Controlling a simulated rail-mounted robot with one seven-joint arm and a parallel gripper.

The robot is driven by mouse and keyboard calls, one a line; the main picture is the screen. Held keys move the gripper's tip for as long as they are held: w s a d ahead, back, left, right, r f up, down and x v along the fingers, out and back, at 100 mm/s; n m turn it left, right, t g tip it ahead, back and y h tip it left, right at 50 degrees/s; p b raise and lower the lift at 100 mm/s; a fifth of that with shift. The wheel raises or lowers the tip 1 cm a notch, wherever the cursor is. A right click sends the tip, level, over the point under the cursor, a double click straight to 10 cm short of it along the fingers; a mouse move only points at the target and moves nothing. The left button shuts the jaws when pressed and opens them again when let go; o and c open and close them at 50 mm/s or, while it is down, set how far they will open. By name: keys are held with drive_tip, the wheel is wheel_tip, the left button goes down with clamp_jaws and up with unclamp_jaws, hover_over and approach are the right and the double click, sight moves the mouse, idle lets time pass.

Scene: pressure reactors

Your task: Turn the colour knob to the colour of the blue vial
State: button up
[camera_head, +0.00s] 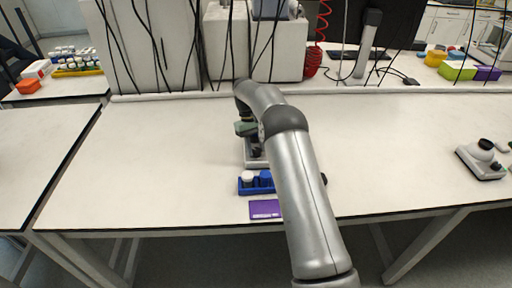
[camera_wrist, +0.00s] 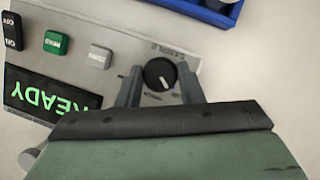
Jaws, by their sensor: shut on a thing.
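The black round colour knob (camera_wrist: 158,71) sits on the grey panel of a device (camera_wrist: 112,28). Its white pointer mark slants toward the lower right in the wrist view. My gripper (camera_wrist: 160,84) has one finger on each side of the knob and is shut on it. In the head view my gripper (camera_head: 246,128) is over the device (camera_head: 254,161), and my arm hides part of it. A blue rack (camera_head: 257,189) in front of the device holds a white-capped vial (camera_head: 247,177) and a blue item (camera_head: 265,177), apparently the blue vial.
The panel has a green button (camera_wrist: 57,43), a grey button (camera_wrist: 99,56), a black switch (camera_wrist: 12,31) and a display reading READY (camera_wrist: 52,96). A purple card (camera_head: 265,209) lies near the table's front edge. Another small device (camera_head: 483,158) stands far right. The bench between is clear.

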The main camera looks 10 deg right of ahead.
drive_tip(key=shift+r+n+h, duration=0.1)
drive_tip(key=shift+n+h, duration=0.2)
drive_tip(key=shift+n, duration=0.5)
drive_tip(key=o, duration=1)
drive_tip(key=p+v, duration=0.5)
drive_tip(key=v, duration=0.7)
drive_tip(key=shift+s, duration=0.2)
